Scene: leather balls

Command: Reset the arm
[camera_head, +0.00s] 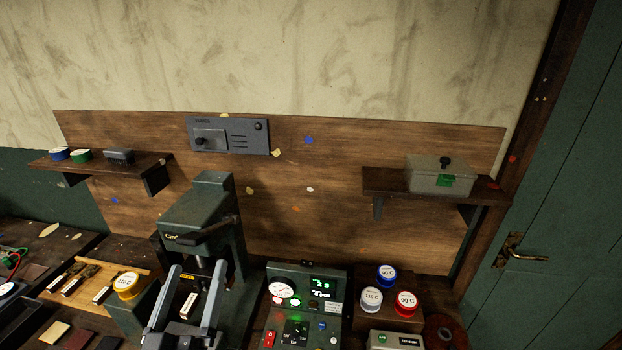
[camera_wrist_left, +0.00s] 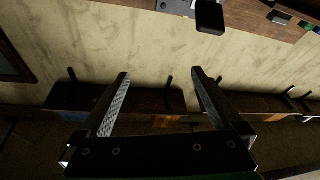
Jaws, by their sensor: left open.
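My left gripper (camera_head: 197,268) shows at the bottom of the head view, its two grey fingers pointing up and spread apart, with nothing between them. It overlaps the lower part of a dark green press (camera_head: 198,215) in the picture; I cannot tell the gap in depth. In the left wrist view my gripper (camera_wrist_left: 160,74) is open and empty, with the plain wall (camera_wrist_left: 150,50) beyond its fingers. My right gripper is not in view.
A control box (camera_head: 303,310) with lit displays stands right of the press. Blue (camera_head: 387,276), white (camera_head: 371,299) and red (camera_head: 405,304) round-topped items sit on a wooden block. A wooden tray (camera_head: 72,300) lies left. A grey box (camera_head: 436,177) rests on the right shelf (camera_head: 385,186).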

